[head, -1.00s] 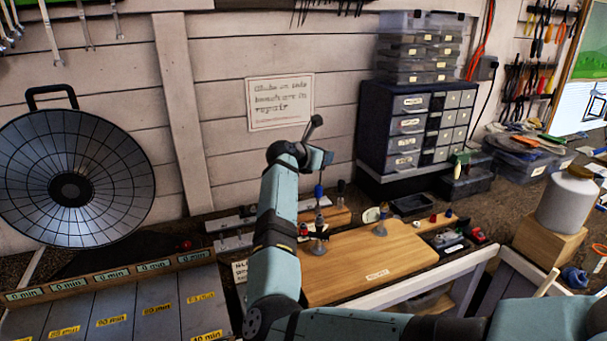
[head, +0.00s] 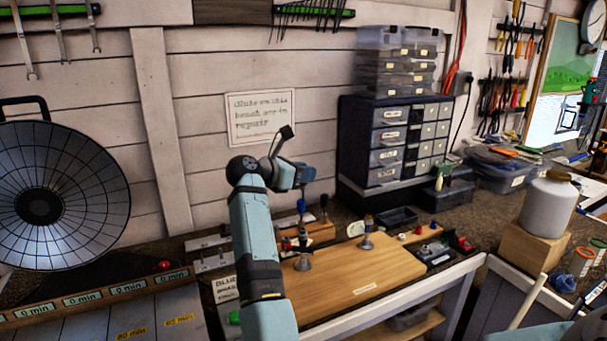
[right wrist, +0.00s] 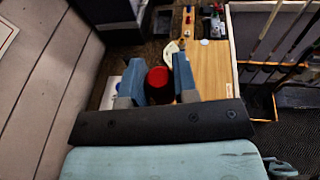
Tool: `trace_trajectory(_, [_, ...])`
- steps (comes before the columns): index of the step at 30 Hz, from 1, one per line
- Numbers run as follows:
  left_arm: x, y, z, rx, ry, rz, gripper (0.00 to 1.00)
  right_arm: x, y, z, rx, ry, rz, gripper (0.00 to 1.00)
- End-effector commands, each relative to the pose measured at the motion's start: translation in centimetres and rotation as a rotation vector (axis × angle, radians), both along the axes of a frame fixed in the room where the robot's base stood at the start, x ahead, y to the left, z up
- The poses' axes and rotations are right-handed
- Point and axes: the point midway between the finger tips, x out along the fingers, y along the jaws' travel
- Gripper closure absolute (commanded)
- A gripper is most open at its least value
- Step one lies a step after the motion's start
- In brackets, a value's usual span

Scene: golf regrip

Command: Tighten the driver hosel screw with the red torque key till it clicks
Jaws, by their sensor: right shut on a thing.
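My right gripper (head: 302,186) is low over the left part of a wooden board (head: 375,268). In the right wrist view its two blue-grey fingers (right wrist: 158,82) stand either side of a red cylinder (right wrist: 158,76) with a dark lower part, which looks like the torque key's handle. The gripper is shut on it. In the head view a dark blue part (head: 302,206) and a thin upright shaft sit below the gripper, above a grey round foot (head: 303,262) on the board. The driver head and hosel screw are too small or hidden to make out. My left gripper is not in view.
A second small stand (head: 366,240) is on the board to the right. Drawer cabinets (head: 390,140) stand behind. A white jug (head: 550,205) is on a wooden block at right. The board's front right is clear.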

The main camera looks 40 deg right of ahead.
Motion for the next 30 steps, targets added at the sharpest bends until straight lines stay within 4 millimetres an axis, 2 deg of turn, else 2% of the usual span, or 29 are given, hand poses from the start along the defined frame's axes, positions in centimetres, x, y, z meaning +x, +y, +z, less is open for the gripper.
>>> trace_trajectory(5, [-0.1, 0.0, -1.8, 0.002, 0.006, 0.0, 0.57, 0.0, 0.1, -1.0, 0.0, 0.0, 0.001, 0.97])
trace_trajectory(15, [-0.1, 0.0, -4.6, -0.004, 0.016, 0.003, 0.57, 0.0, 0.1, -4.4, 0.0, -0.001, 0.001, 0.97])
trace_trajectory(21, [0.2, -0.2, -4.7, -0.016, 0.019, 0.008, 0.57, 0.0, 0.0, -5.7, 0.0, -0.001, 0.001, 0.97])
trace_trajectory(30, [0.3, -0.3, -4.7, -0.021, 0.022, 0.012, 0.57, 0.0, 0.0, -5.8, 0.0, -0.001, 0.001, 0.97])
